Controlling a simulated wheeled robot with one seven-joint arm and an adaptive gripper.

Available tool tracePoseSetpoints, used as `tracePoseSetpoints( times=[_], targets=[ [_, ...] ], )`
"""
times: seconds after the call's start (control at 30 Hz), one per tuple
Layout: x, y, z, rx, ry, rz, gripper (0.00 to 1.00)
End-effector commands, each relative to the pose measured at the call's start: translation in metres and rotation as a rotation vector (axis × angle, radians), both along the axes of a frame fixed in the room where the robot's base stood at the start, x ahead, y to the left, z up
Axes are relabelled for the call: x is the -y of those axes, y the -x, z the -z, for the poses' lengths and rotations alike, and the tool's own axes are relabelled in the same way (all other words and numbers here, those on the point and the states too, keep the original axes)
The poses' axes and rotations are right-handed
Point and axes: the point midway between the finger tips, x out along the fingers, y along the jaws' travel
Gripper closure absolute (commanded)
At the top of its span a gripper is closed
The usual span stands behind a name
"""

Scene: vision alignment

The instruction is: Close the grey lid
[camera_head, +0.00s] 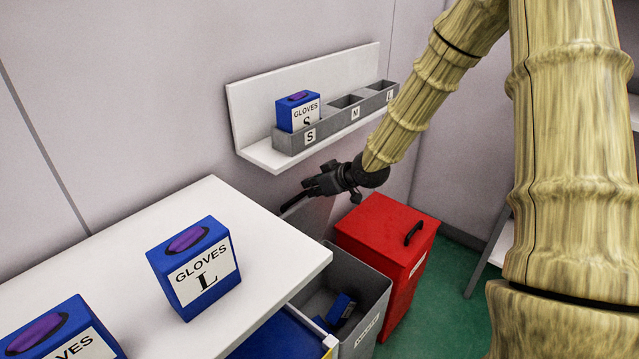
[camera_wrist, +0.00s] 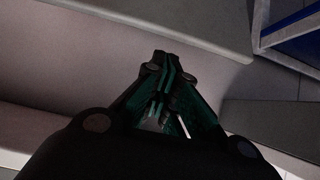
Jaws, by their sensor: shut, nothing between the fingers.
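The grey bin (camera_head: 366,304) stands open between the white table and the red bin, with blue boxes (camera_head: 340,306) inside. Its grey lid (camera_head: 312,218) appears raised at the back by the wall, partly hidden by the table and my gripper. My gripper (camera_head: 309,188) is shut and empty, just above the top of the lid. I cannot tell whether it touches the lid. In the wrist view my gripper's fingers (camera_wrist: 160,62) are together, with nothing between them; plain grey surfaces lie beyond them.
A red bin (camera_head: 385,232) with a closed, black-handled lid stands right of the grey bin. The white table (camera_head: 120,240) holds blue glove boxes (camera_head: 195,268). Above my gripper, a wall shelf (camera_head: 262,155) holds a grey divided tray (camera_head: 345,122) with an S glove box (camera_head: 298,112).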

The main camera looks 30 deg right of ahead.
Motion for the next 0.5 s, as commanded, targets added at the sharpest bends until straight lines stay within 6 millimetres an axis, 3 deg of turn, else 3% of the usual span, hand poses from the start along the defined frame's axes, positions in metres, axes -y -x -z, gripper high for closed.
tracePoseSetpoints(
  times=[0.5],
  targets=[
    [-0.012,-0.036,0.029,0.000,0.002,0.000,1.00]
  ],
)
